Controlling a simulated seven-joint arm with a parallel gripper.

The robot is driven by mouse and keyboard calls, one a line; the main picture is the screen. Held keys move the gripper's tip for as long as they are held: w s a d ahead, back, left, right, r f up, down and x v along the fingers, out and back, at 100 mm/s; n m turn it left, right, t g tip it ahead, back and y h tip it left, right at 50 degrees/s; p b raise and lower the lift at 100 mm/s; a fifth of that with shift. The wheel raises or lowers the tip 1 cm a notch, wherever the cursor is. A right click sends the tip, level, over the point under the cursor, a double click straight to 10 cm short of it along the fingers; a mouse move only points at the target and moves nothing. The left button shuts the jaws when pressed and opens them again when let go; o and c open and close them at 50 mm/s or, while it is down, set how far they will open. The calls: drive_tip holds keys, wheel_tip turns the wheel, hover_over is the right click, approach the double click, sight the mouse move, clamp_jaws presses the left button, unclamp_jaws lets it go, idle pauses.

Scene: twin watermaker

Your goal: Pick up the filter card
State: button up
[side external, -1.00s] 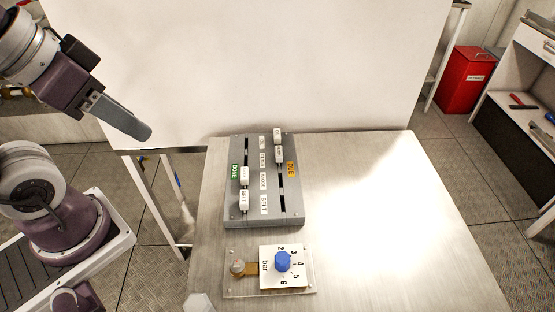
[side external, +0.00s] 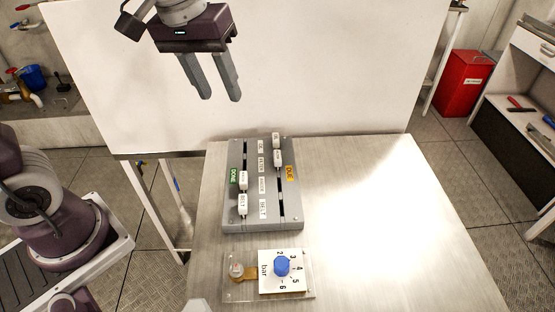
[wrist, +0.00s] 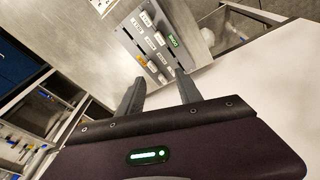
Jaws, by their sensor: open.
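A grey board (side external: 232,222) lies on the metal table with two slots, a green DONE tag at its left and an orange DUE tag at its right. Small white cards stand in the slots. The card level with the filter label, seemingly the filter card (side external: 279,158), stands in the right, DUE-side slot; its lettering is too small to read surely. Another card (side external: 276,140) stands just behind it. My gripper (side external: 220,98) is open and empty, in the air above and left of the board's far end. The board also shows beyond the fingers in the wrist view (wrist: 133,43).
Two more cards stand in the DONE-side slot, the nearer one (side external: 242,203) marked BELT. A gauge plate with a blue knob (side external: 282,265) lies in front of the board. A white panel (side external: 330,70) rises behind the table. The table's right side is clear.

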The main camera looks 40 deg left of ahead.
sight(278, 155)
drive_tip(key=w+f+n+g, duration=0.1)
drive_tip(key=w+f, duration=0.3)
drive_tip(key=f, duration=0.1)
drive_tip(key=w+d+f+n+g, duration=0.1)
drive_tip(key=w+f+n, duration=0.1)
drive_tip(key=w+f, duration=0.2)
drive_tip(key=w+d+f+n, duration=0.1)
drive_tip(key=w+f, duration=0.3)
drive_tip(key=f, duration=0.2)
drive_tip(key=shift+w+d+g, duration=0.25)
drive_tip(key=shift+w+g, duration=0.1)
drive_tip(key=shift+g, duration=0.05)
drive_tip(key=f, duration=0.6)
drive_tip(key=shift+s+f, duration=0.2)
drive_tip(key=shift+f, duration=0.2)
clamp_jaws()
